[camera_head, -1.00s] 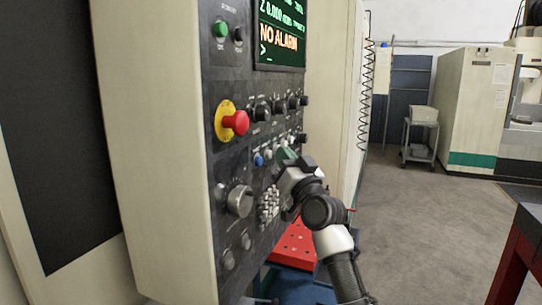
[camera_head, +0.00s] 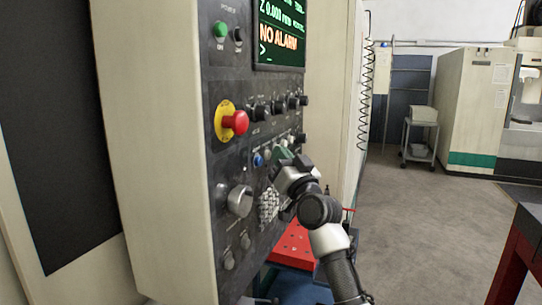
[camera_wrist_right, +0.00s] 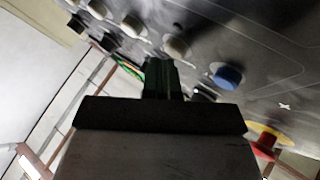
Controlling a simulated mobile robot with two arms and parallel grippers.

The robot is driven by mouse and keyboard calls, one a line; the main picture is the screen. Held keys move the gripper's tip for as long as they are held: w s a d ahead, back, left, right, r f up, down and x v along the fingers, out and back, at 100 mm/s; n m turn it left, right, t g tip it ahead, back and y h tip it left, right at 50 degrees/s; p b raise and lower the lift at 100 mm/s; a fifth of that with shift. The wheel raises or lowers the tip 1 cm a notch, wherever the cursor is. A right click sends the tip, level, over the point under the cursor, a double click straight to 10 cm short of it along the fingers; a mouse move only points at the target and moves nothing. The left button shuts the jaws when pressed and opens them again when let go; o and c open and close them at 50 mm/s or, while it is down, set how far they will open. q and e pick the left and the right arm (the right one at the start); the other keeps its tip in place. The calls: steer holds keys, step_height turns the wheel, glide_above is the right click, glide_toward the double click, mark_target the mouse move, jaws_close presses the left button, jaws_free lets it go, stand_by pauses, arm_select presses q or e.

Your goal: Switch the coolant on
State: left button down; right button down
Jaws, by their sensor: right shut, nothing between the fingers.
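The machine's control panel (camera_head: 235,75) fills the left of the head view. A row of small buttons crosses its middle, with a blue button (camera_head: 258,159) and pale ones beside it. The blue button also shows in the wrist view (camera_wrist_right: 227,75), right of the fingertips, with a pale button (camera_wrist_right: 177,45) just beyond them. My right gripper (camera_head: 278,158) is shut and empty, its tips close to this row; I cannot tell whether they touch. The labels are too small to read, so I cannot tell which control is the coolant's. My left gripper is not in view.
A red emergency stop (camera_head: 236,122) on a yellow ring sits above the row. A large dial (camera_head: 240,200) and a keypad (camera_head: 268,205) are below. The screen (camera_head: 280,35) reads NO ALARM. A red table (camera_head: 515,260) stands at right; the floor between is clear.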

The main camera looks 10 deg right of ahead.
stand_by(0.5)
steer(key=shift+s+d, duration=0.4)
steer(key=shift+d, duration=0.15)
steer(key=s+d, duration=0.1)
steer(key=d, duration=0.1)
steer(key=s+d, duration=0.1)
steer(key=d, duration=0.1)
steer(key=shift+s, duration=0.4)
stand_by(0.5)
